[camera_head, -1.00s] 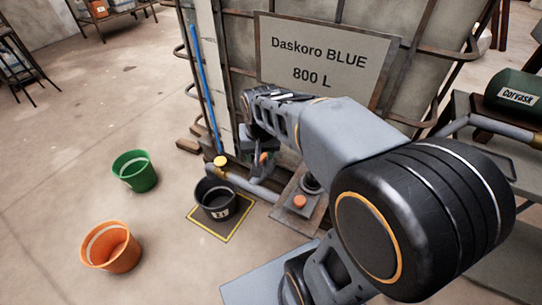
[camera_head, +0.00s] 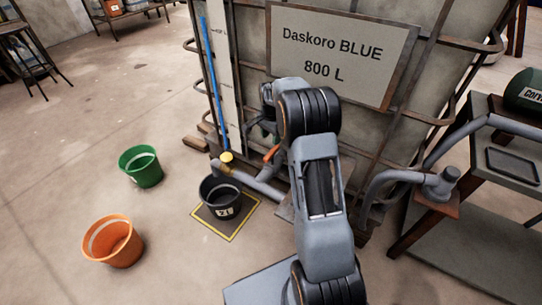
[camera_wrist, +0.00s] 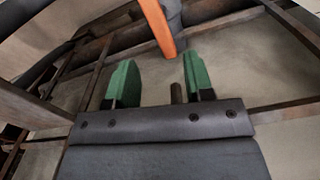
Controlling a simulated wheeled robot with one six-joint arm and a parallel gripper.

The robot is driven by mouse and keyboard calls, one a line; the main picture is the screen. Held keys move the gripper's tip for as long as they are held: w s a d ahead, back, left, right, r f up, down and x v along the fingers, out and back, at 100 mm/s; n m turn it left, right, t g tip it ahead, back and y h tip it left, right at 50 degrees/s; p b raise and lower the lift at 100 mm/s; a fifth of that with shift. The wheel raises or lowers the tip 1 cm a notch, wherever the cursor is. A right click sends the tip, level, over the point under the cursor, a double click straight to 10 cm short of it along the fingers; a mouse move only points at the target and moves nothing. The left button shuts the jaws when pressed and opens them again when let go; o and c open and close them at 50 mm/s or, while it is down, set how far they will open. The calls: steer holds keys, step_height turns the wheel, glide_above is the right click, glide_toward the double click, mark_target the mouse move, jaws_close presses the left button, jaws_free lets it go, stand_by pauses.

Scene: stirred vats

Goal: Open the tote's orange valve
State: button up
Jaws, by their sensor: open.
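The tote (camera_head: 385,140) is a caged tank with a sign reading "Daskoro BLUE 800 L". Its orange valve handle (camera_head: 272,154) shows low at the tote's front, beside my arm, on the grey outlet pipe (camera_head: 262,187). In the wrist view the orange handle (camera_wrist: 157,27) stands at the top, beyond the fingertips and between their lines. My gripper (camera_wrist: 155,80) is open and empty, with green finger pads apart. The handle does not touch the pads in that view. In the head view my arm hides most of the gripper and the valve body.
A green bucket (camera_head: 141,166) and an orange bucket (camera_head: 113,241) stand left on open floor. A bench (camera_head: 475,230) is at right.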

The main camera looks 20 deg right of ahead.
mark_target(271, 152)
step_height(271, 152, down, 9)
steer(key=b, duration=0.3)
steer(key=shift+f, duration=0.15)
